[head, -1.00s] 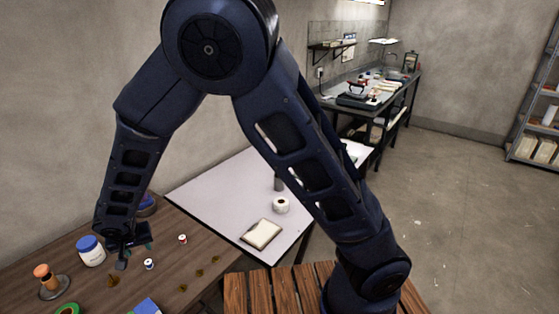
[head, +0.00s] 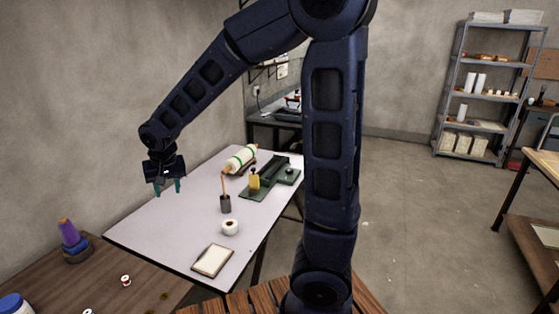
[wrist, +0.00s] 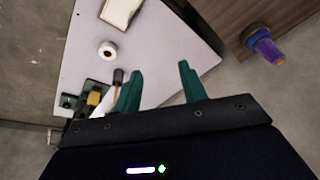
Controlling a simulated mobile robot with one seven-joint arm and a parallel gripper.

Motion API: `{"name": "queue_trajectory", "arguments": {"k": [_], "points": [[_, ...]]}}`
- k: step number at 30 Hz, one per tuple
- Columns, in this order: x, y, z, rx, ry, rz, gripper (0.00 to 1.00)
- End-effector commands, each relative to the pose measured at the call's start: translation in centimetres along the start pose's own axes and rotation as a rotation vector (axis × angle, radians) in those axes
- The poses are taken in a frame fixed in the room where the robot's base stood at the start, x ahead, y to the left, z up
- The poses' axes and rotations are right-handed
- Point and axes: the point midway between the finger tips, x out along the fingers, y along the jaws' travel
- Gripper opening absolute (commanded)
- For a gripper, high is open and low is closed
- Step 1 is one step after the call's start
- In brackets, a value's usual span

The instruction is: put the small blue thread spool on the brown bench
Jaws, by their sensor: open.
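The brown bench (head: 108,262) is a dark wooden table at the lower left of the head view; its edge also shows at the upper right of the wrist view (wrist: 228,15). The white top of a small spool (head: 87,311) just shows on it at the bottom edge of the head view. It stands where the small blue thread spool stood earlier, but its colour is cut off. My gripper (head: 167,187) is open and empty, high over the left side of the white table. In the wrist view nothing is between the fingers (wrist: 160,85).
A red spool (head: 125,280) and a purple and blue thread cone (head: 70,238) stand on the bench.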

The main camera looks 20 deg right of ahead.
Motion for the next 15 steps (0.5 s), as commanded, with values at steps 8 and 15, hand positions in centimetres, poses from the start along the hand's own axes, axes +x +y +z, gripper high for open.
{"name": "queue_trajectory", "arguments": {"k": [8,15], "points": [[-4.9,9.7,-0.2,0.048,0.011,-0.006,0.42],[-8.6,16.8,1.7,0.071,0.032,-0.002,0.42]]}}
